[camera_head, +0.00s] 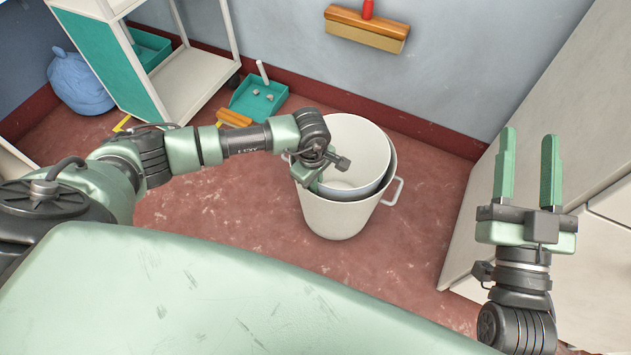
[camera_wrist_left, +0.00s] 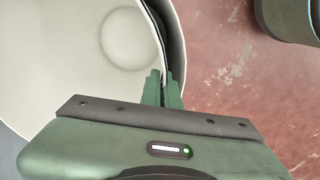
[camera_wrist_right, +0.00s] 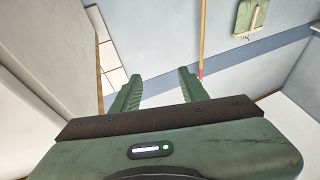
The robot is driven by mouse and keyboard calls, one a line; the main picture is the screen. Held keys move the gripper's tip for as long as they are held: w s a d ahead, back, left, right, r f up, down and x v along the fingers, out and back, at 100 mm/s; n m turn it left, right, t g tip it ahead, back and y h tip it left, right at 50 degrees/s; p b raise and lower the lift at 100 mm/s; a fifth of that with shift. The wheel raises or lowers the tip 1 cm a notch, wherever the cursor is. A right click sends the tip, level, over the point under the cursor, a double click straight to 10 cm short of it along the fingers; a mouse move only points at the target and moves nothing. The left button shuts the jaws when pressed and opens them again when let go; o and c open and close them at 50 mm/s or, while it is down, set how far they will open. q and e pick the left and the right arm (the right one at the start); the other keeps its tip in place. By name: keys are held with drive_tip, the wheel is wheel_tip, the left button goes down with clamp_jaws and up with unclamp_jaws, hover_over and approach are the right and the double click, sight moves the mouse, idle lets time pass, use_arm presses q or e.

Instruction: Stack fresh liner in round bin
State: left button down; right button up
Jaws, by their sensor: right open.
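The round bin (camera_head: 335,216) is cream with side handles and stands on the red floor, in the middle of the head view. A pale round liner (camera_head: 352,135) is nested inside it, its rim off-centre toward the left and back. The liner's inside and base also show in the left wrist view (camera_wrist_left: 85,60). My left gripper (camera_head: 318,180) is at the near left rim; its fingers (camera_wrist_left: 165,88) are nearly together, pinching the liner's rim. Its fingertips are partly hidden in the head view. My right gripper (camera_head: 527,165) is open, empty and raised, to the right of the bin.
A white shelf cart (camera_head: 190,85) stands at the back left, with a blue bag (camera_head: 80,85) beside it. A teal dustpan (camera_head: 258,100) and a brush lie by the wall. A pale cabinet (camera_head: 570,110) borders the right. Floor left of the bin is clear.

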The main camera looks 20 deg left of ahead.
use_arm(q)
drive_tip(key=shift+f, duration=0.15)
drive_tip(key=c, duration=2)
unclamp_jaws()
drive_tip(key=shift+o, duration=0.2)
use_arm(e)
drive_tip(key=shift+s+a+r+t+y, duration=0.15)
drive_tip(key=shift+s+r+t+y, duration=0.15)
drive_tip(key=shift+r, duration=0.35)
